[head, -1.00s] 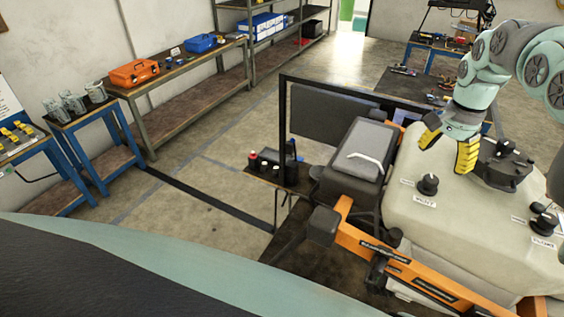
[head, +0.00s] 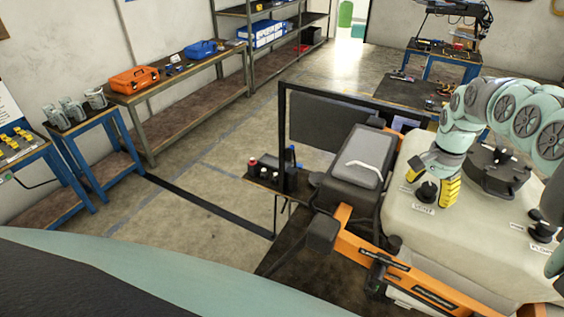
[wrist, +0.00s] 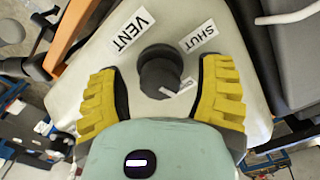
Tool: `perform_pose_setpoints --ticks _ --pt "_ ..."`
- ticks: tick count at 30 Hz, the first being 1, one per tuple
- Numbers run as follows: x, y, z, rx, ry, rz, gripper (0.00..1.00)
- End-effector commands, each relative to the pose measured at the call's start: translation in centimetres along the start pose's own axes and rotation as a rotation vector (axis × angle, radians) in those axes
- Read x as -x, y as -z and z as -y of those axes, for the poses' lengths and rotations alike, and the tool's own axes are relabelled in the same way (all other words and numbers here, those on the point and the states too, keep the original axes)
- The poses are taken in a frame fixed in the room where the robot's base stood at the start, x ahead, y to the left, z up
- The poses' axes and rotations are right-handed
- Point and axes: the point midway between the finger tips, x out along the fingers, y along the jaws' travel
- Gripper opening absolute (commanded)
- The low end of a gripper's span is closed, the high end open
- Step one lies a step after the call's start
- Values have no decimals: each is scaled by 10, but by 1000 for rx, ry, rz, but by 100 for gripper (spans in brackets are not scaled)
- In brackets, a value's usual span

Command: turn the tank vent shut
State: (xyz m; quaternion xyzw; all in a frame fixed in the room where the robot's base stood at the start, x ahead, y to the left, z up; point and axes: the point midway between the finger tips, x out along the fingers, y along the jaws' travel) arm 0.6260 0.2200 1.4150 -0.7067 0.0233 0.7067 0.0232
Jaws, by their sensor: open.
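The tank vent is a black round knob (head: 427,189) on top of the cream tank (head: 396,217), beside a label reading VENT (head: 423,208). In the wrist view the knob (wrist: 160,68) lies between my two yellow fingers, with a visible gap on each side. A SHUT label (wrist: 198,36) is at its upper right. A small white tag (wrist: 178,88) shows at its lower right; I cannot read it. My gripper (head: 431,180) is open around the knob. In the head view the fingers partly hide the knob. I cannot tell how low the fingertips reach.
A dark raised cap (head: 497,170) stands on the tank to the right of my gripper. Another black knob (head: 543,228) is at the far right. A grey box with a white handle (head: 362,155) and an orange frame (head: 410,269) border the tank's left and front.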

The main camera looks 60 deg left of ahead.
Motion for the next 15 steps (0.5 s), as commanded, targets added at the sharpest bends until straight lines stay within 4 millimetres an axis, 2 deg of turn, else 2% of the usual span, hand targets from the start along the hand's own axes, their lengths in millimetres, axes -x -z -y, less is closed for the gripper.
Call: perform_pose_setpoints --ticks 2,15 --pt "0 -1 1 4 0 0 66" --pt "0 0 1 2 0 0 21"
